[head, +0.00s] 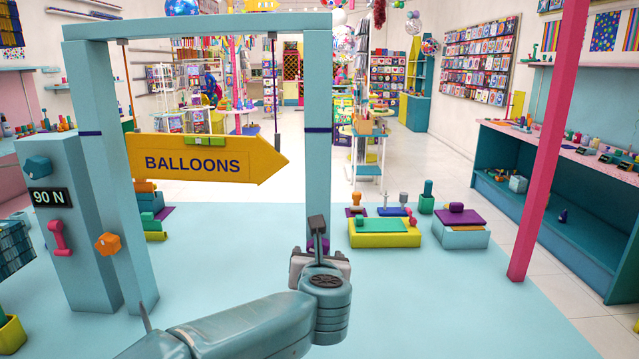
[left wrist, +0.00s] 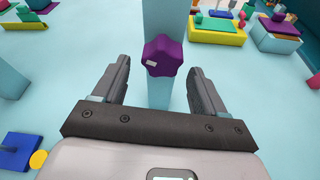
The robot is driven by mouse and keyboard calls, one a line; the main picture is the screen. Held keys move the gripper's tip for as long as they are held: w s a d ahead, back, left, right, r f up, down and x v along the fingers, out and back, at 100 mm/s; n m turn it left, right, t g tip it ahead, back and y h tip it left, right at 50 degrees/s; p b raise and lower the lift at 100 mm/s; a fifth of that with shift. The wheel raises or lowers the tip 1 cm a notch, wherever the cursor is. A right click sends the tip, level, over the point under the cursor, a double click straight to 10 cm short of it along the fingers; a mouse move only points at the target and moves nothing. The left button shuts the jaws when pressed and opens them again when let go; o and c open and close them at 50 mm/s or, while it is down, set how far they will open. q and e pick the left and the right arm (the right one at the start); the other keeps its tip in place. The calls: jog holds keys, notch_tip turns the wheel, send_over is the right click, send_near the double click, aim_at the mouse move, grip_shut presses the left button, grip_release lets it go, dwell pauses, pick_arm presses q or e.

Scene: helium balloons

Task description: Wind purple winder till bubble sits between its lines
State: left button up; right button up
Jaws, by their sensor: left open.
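The purple winder (left wrist: 163,54) is a lobed knob with a small pale mark, on a light blue post (left wrist: 165,15) in the left wrist view. In the head view my gripper mostly hides the winder (head: 325,244). My left gripper (left wrist: 160,72) is open, its fingers either side of the post, with the winder between and slightly beyond the tips; contact is not visible. It also shows at the right post in the head view (head: 318,236). A yellow BALLOONS arrow sign (head: 195,144) hangs between two posts, nearly level. I cannot make out the bubble or its lines.
An orange knob (head: 108,243) is on the left post. A blue box (head: 75,280) beside it bears a 90 N label and a pink handle (head: 60,238). A pink pole (head: 545,160) stands right. Low coloured blocks (head: 385,238) lie behind the gripper.

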pick_arm(q)
jog(key=shift+n+h, duration=0.4)
jog(key=shift+n, duration=0.6)
pick_arm(e)
notch_tip(320, 180, down, 2)
jog(key=shift+f, duration=0.1)
